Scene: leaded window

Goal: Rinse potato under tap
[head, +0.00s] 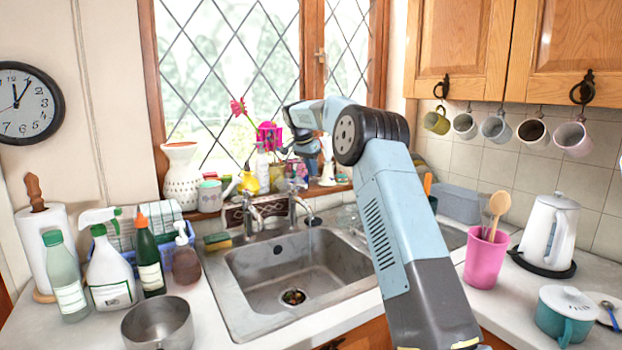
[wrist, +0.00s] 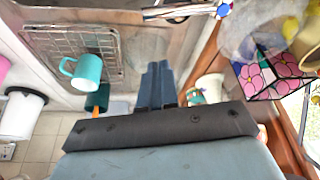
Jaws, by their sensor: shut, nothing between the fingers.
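My gripper (wrist: 158,84) is shut and empty, its blue fingers together in the wrist view. In the head view, my wrist is above the windowsill, behind the sink, and the fingertips cannot be made out. Two metal taps, a left one (head: 250,216) and a right one (head: 293,203), stand at the back of the metal sink (head: 262,270). A tap (wrist: 180,12) also shows at the top of the wrist view. A thin pale line hangs below the right spout; I cannot tell whether it is water. Small coloured bits lie at the drain (head: 293,296). I see no potato.
The sill holds a white vase (head: 181,180), flowers and several pots close around my wrist. Bottles and a metal pan (head: 158,325) crowd the left counter. A pink cup (head: 485,260) and kettle (head: 549,232) stand right.

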